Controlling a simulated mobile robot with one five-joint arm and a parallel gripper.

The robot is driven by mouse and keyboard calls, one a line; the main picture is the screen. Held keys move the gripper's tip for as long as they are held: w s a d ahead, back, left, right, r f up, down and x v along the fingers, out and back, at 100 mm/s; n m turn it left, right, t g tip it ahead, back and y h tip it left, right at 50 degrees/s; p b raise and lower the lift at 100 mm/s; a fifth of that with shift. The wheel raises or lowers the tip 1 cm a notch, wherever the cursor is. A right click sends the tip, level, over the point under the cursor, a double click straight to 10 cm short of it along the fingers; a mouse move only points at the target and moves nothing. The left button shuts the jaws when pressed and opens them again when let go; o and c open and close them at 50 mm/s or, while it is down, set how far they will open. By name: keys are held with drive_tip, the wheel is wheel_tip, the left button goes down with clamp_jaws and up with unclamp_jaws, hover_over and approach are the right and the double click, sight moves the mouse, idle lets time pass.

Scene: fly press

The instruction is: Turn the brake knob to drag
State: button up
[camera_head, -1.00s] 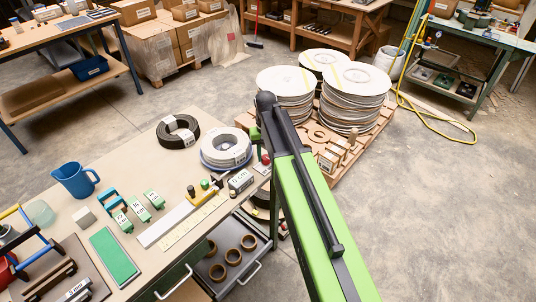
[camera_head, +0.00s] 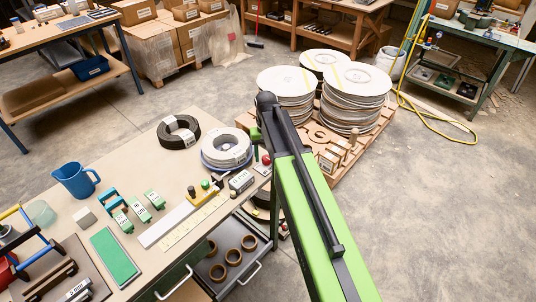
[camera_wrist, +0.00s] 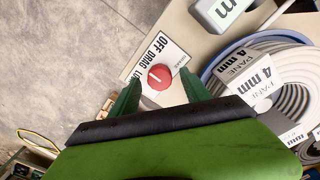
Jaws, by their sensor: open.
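The brake knob (camera_wrist: 159,77) is a round red knob with a short white mark, on a white label plate (camera_wrist: 152,58) reading OFF, DRAG and a partly hidden third word. I cannot tell exactly which word the mark points to. In the head view the red knob (camera_head: 266,159) sits at the bench's far right corner, beside my arm. My gripper (camera_wrist: 160,74) is open, with one green finger on each side of the knob. Whether the fingers touch it or hang above it is unclear. In the head view my arm mostly hides the gripper.
A white cable coil on a blue-rimmed spool (camera_head: 226,150) lies close beside the knob, with a grey 6 mm block (camera_head: 241,181) nearby. A black coil (camera_head: 178,132) and small green-labelled pieces lie on the bench. A pallet with big white reels (camera_head: 355,95) stands beyond.

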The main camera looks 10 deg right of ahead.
sight(267, 157)
wheel_tip(267, 157, up, 17)
drive_tip(key=p, duration=1.7)
drive_tip(key=shift+r, duration=0.2)
drive_tip(key=s+f+b, duration=0.2)
drive_tip(key=s, duration=1.3)
drive_tip(key=shift+d+f+n, duration=0.3)
